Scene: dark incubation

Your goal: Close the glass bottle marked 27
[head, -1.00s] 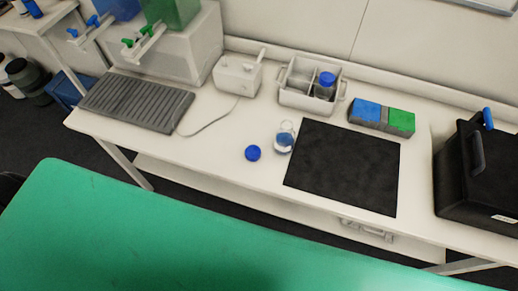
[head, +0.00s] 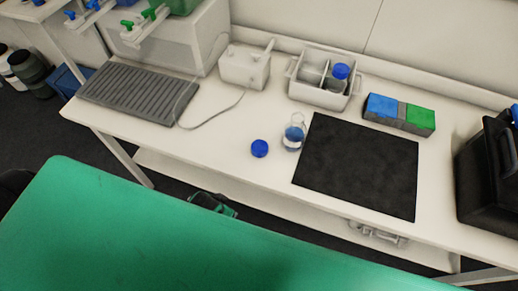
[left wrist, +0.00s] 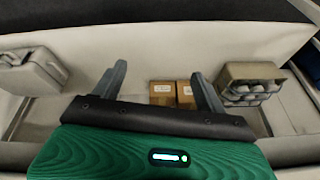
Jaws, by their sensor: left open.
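A clear glass bottle (head: 294,136) with bluish contents stands upright and uncapped on the white bench, at the left edge of the black mat. A blue screw cap (head: 260,148) lies on the bench just left of it, apart from it. Another bottle with a blue cap (head: 341,71) sits in the white divided carrier (head: 318,91). I cannot read any number on the bottles. My left gripper (left wrist: 158,72) is open and empty in the left wrist view. In the head view a small dark and green part of it (head: 212,204) shows low, before the bench's front edge. My right gripper is out of view.
On the bench are the black mat (head: 357,164), a blue and green block rack (head: 399,114), a small white device (head: 245,68) with a cable, a grey ribbed tray (head: 140,92) and a black case (head: 488,175). The left wrist view shows cardboard boxes (left wrist: 163,93) and a bottle crate (left wrist: 250,85).

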